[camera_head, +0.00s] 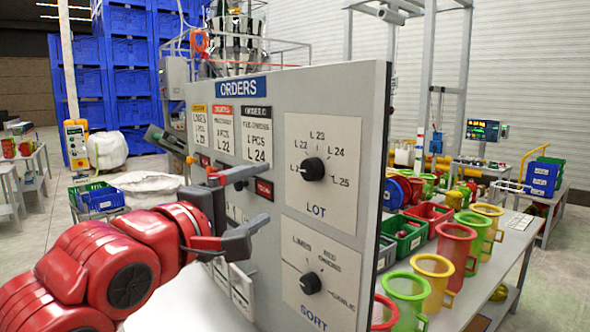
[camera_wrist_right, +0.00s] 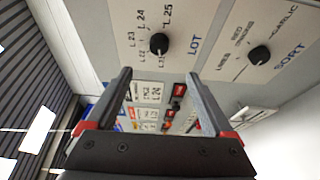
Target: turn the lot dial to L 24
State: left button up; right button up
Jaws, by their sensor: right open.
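The lot dial (camera_head: 314,169) is a round black knob on a pale plate on the upright grey panel, with L 22, L 23, L 24 and L 25 around it. Its pointer seems to face left, towards the lowest left label, but is too small to read surely. My right gripper (camera_head: 256,197) is open and empty, left of the dial and apart from it, in front of the panel. In the right wrist view the lot dial (camera_wrist_right: 159,43) shows beyond the open fingers (camera_wrist_right: 159,75). My left gripper is not in view.
The sort dial (camera_head: 310,283) sits below the lot dial; it also shows in the wrist view (camera_wrist_right: 259,55). Order cards (camera_head: 257,133) hang left on the panel. Several coloured mugs (camera_head: 433,279) stand on a table behind its right edge. Blue crates (camera_head: 131,55) are stacked far back.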

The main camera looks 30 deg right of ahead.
aim_at(308, 171)
jog(key=p+x, duration=0.4)
jog(key=x, duration=1.1)
jog(key=shift+w+d+p, duration=0.2)
jog(key=shift+d+p, duration=0.15)
jog(key=shift+p, duration=0.05)
